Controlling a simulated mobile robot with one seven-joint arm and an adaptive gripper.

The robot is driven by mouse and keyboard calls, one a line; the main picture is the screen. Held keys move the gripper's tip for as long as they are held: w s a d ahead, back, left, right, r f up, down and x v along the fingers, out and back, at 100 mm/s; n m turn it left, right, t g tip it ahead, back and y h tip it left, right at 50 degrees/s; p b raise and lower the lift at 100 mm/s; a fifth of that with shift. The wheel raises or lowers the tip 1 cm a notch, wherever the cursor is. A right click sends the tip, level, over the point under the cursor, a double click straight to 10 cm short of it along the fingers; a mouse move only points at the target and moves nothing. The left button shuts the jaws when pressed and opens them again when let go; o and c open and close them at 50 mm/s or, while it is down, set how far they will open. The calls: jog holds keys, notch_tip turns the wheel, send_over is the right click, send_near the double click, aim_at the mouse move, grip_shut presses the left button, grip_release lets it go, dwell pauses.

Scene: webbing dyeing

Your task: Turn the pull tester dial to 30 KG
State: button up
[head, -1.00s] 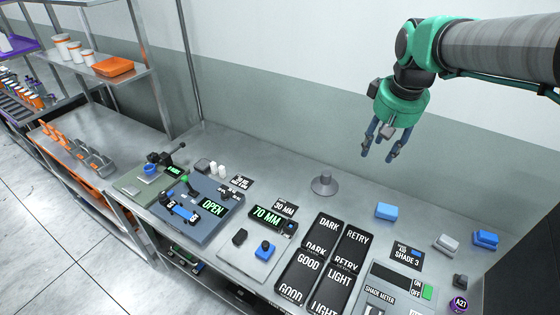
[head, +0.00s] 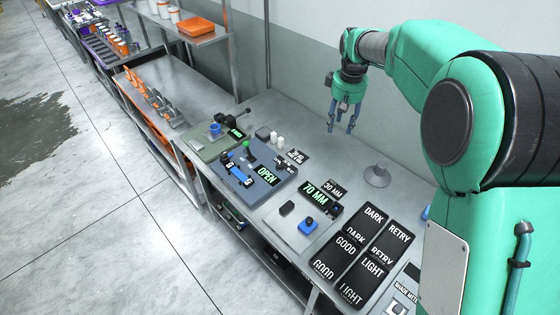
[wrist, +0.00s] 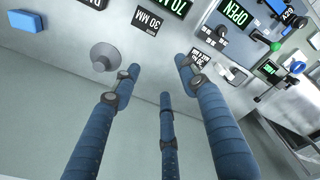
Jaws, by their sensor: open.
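A blue round dial (head: 215,128) stands on a green-grey plate (head: 208,150) at the left end of the bench, beside a small green-lit display (head: 236,133) too small to read. The dial also shows at the right of the wrist view (wrist: 298,67). No label names the pull tester, so I cannot tell for sure which unit it is. A blue plate unit (head: 272,187) alongside has an OPEN display and a green-knobbed lever (head: 246,146). My gripper (head: 341,128) is open and empty, fingers pointing down above the back of the bench, right of both units. Its fingers also show in the wrist view (wrist: 158,75).
A 70 MM unit with a blue knob (head: 308,224), a grey cone (head: 377,175) and black sorting panels (head: 348,247) lie to the right. A black lever (head: 238,116) and small white cylinders (head: 278,140) stand near the dial. Bare bench lies below my gripper.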

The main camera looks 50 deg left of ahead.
jog(key=s+a+f+n+p, duration=0.2)
jog(key=s+a+f, duration=0.2)
jog(key=a+f, duration=0.5)
jog(key=n+p, duration=0.1)
jog(key=n, duration=0.1)
send_over(280, 165)
notch_tip(280, 165, down, 5)
jog(key=shift+a+f+g+h, duration=0.15)
jog(key=shift+a+g+h, duration=0.05)
jog(key=shift+g+h, duration=0.2)
jog(key=shift+f, duration=0.15)
notch_tip(280, 165, down, 14)
jog(key=shift+r, duration=0.2)
grip_shut()
